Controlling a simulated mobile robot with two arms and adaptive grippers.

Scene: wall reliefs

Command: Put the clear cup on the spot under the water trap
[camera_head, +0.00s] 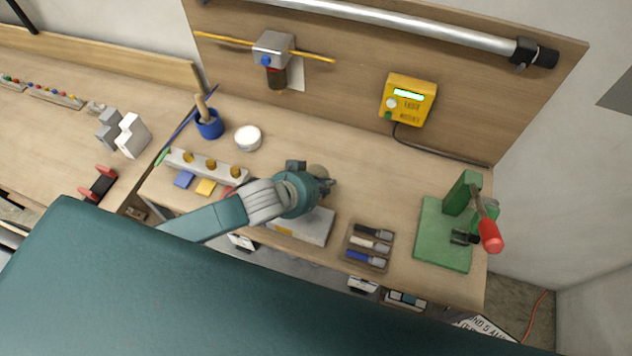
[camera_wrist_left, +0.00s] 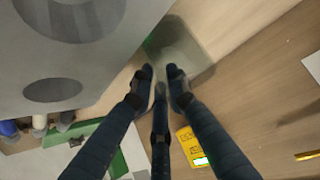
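The water trap (camera_head: 277,78) is the dark bowl under a grey unit with yellow hoses on the back board. In the left wrist view a see-through grey shape (camera_wrist_left: 182,48), probably the cup, lies at the fingertips (camera_wrist_left: 162,76). The fingertips are close together with a small gap; whether they touch the cup is unclear. My right gripper is not in view.
The bench below the yellow box (camera_head: 408,98) is clear.

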